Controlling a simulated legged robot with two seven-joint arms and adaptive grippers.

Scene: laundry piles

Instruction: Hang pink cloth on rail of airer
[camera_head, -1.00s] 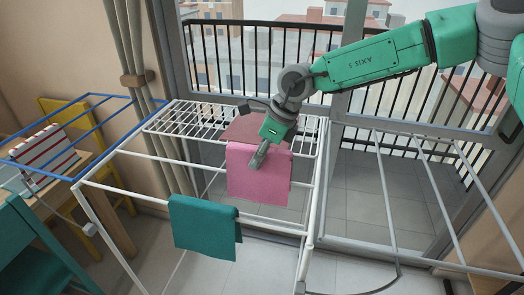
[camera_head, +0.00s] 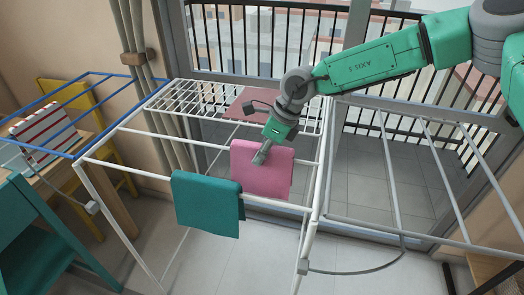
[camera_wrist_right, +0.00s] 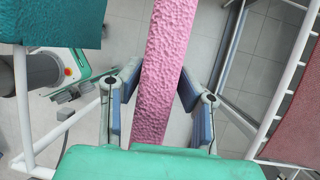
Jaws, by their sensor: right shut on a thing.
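The pink cloth (camera_head: 265,170) hangs folded from my right gripper (camera_head: 259,158), which is shut on it. In the right wrist view the pink cloth (camera_wrist_right: 160,75) runs as a narrow strip between the two finger pads of my right gripper (camera_wrist_right: 158,102). The white airer (camera_head: 309,238) stands in the middle of the head view. My left gripper is out of view.
A teal cloth (camera_head: 207,205) hangs on the front rail just left of the pink one. A dark red cloth (camera_head: 250,103) lies on the white rack behind. A blue rack (camera_head: 75,152) and a striped cloth (camera_head: 45,140) are at left. Bare rails (camera_head: 385,160) show at right.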

